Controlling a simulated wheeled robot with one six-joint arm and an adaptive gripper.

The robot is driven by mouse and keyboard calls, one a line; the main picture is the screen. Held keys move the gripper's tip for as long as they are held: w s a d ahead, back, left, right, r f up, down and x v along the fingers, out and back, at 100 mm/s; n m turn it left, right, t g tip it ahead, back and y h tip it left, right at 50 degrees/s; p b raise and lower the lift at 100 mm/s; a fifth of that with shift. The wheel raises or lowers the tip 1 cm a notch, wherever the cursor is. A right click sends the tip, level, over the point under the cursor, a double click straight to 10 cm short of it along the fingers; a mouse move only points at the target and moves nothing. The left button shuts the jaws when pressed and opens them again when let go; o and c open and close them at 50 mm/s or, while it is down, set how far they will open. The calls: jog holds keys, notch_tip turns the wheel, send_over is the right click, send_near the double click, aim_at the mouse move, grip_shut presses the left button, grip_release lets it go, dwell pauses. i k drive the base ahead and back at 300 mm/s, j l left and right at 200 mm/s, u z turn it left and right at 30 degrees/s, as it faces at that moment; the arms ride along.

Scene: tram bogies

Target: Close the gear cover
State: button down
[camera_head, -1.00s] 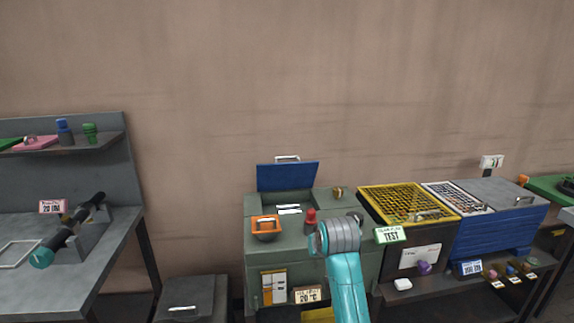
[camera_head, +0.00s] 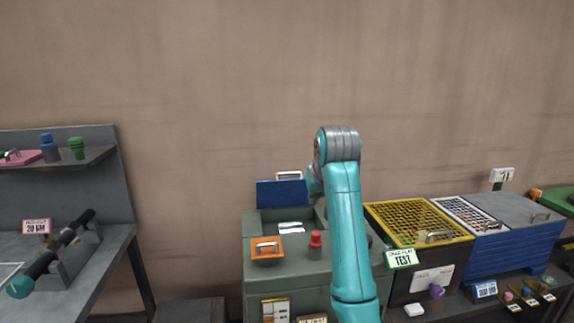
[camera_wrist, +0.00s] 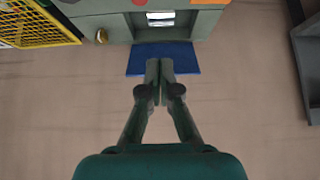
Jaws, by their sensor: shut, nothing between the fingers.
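The gear cover looks to be the blue lid (camera_head: 282,194) with a pale handle, standing open at the back of the green cabinet (camera_head: 258,223). In the wrist view, the blue lid (camera_wrist: 184,58) lies across the top middle, beside the cabinet's opening. My gripper (camera_wrist: 159,67) is shut and empty, with its fingertips overlapping the lid in that view. I cannot tell whether they touch it. In the head view my raised arm hides most of the gripper.
An orange piece with a handle (camera_head: 267,249) and a red knob (camera_head: 315,243) sit on the cabinet top. A yellow mesh tray (camera_head: 419,220) stands to the right. A workbench (camera_head: 98,251) stands at left. The wall behind is bare.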

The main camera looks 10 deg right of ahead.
aim_at(277, 193)
jog(key=i, duration=1.25)
